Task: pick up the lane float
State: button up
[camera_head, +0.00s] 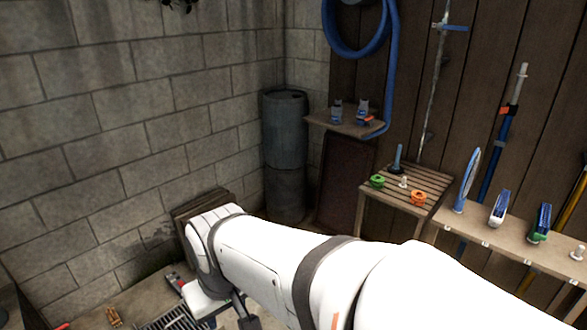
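I cannot tell for sure which thing is the lane float. A small green ring-like piece (377,181) and a small orange ring-like piece (418,198) lie apart on the slatted wooden table (399,209), right of centre. Either could be a float, but they are too small to be sure. My white arm crosses the lower middle and bends down at the left. A dark part at its end, seemingly my gripper (246,317), shows low in the picture, well away from the slatted table. Its fingers are not clear.
A small white piece (404,182) and a dark blue upright tool (397,158) share the slatted table. A wooden shelf (470,236) with brushes stands at the right. A dark barrel (285,130) fills the corner. A floor grate (168,318) lies lower left.

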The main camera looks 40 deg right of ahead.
aim_at(417, 198)
jog(key=i, duration=1.45)
jog(key=z, duration=3.25)
jog(key=i, duration=1.45)
jog(key=u, duration=0.05)
